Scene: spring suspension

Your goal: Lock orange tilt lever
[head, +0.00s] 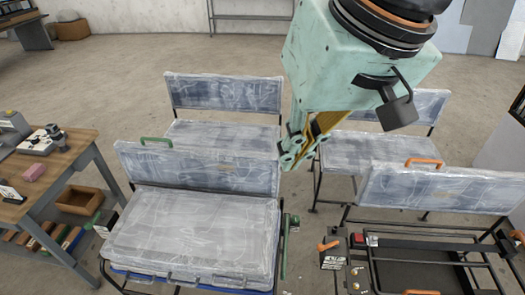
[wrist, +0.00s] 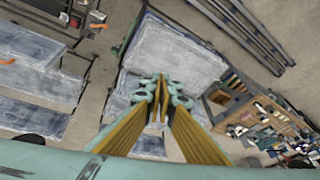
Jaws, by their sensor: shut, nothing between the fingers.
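A small orange lever (head: 328,245) stands out on a dark box (head: 334,260) with a pale label, between the two front benches; it looks like the tilt lever. An orange part also shows at the upper left of the wrist view (wrist: 97,26), but I cannot tell whether it is the same lever. My gripper (head: 290,155) hangs in the air above the benches, up and to the left of the lever and well apart from it. In the wrist view its fingertips (wrist: 163,88) come together with nothing held.
A plastic-wrapped bench (head: 190,235) with a green handle stands front left. The front right bench (head: 440,190) has orange handles and an open black frame (head: 415,268). Two more wrapped benches stand behind. A wooden worktable (head: 50,175) with tools is at the left.

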